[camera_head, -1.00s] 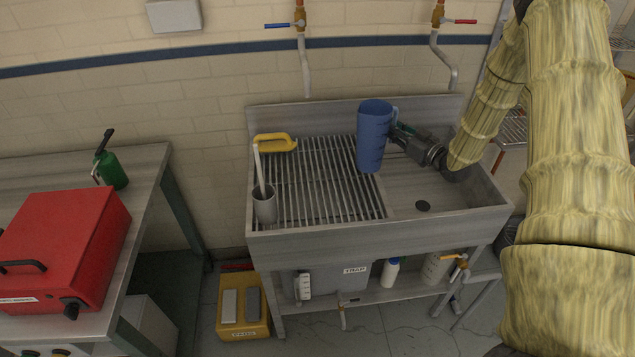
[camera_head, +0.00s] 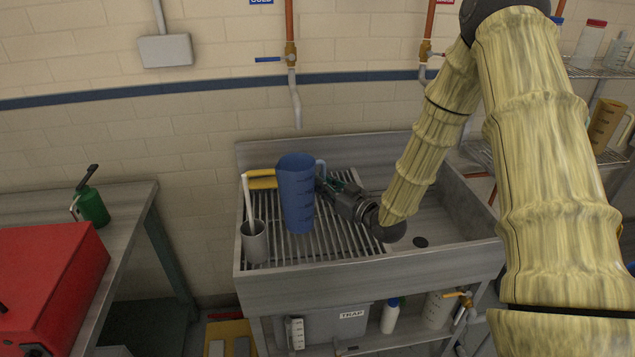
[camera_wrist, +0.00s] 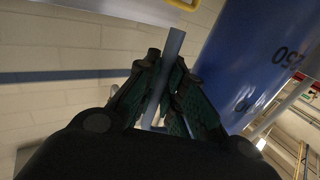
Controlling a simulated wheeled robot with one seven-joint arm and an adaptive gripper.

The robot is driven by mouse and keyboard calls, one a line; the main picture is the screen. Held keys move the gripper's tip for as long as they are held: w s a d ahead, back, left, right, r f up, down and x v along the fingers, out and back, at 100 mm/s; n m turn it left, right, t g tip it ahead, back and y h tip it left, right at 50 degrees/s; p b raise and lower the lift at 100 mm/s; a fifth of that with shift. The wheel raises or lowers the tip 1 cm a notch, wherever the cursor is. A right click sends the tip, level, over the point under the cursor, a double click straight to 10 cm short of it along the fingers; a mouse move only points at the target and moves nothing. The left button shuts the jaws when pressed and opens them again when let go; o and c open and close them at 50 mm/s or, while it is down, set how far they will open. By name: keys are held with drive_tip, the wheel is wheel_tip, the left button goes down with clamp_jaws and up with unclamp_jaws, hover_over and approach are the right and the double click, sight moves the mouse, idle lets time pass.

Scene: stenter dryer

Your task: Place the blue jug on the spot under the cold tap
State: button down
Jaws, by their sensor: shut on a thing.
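The blue jug (camera_head: 296,196) is upright over the left, slatted part of the sink; I cannot tell whether its base touches the slats. My gripper (camera_head: 326,187) is to its right, shut on the jug's handle (camera_head: 320,168). In the wrist view my gripper (camera_wrist: 162,95) closes around the bar of the handle, with the jug's body (camera_wrist: 252,65) at right. The cold tap (camera_head: 291,57) has a blue lever, and its spout (camera_head: 297,112) ends above and behind the jug. The spot under it is mostly hidden by the jug.
A grey beaker (camera_head: 254,243) with a white stick stands left of the jug on the slats (camera_head: 345,243). A yellow handled thing (camera_head: 262,180) lies behind. The red-lever tap (camera_head: 425,57) is partly behind my arm. The sink's right basin (camera_head: 450,228) is clear.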

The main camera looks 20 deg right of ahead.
drive_tip(key=w+d+f+p, duration=0.2)
drive_tip(key=w, duration=0.3)
drive_tip(key=w+d+f+p, duration=0.2)
drive_tip(key=w+p, duration=0.1)
drive_tip(key=w, duration=0.3)
drive_tip(key=shift+d+f, duration=0.3)
drive_tip(key=shift+f, duration=0.2)
drive_tip(key=c, duration=1.5)
unclamp_jaws()
drive_tip(key=shift+r, duration=0.15)
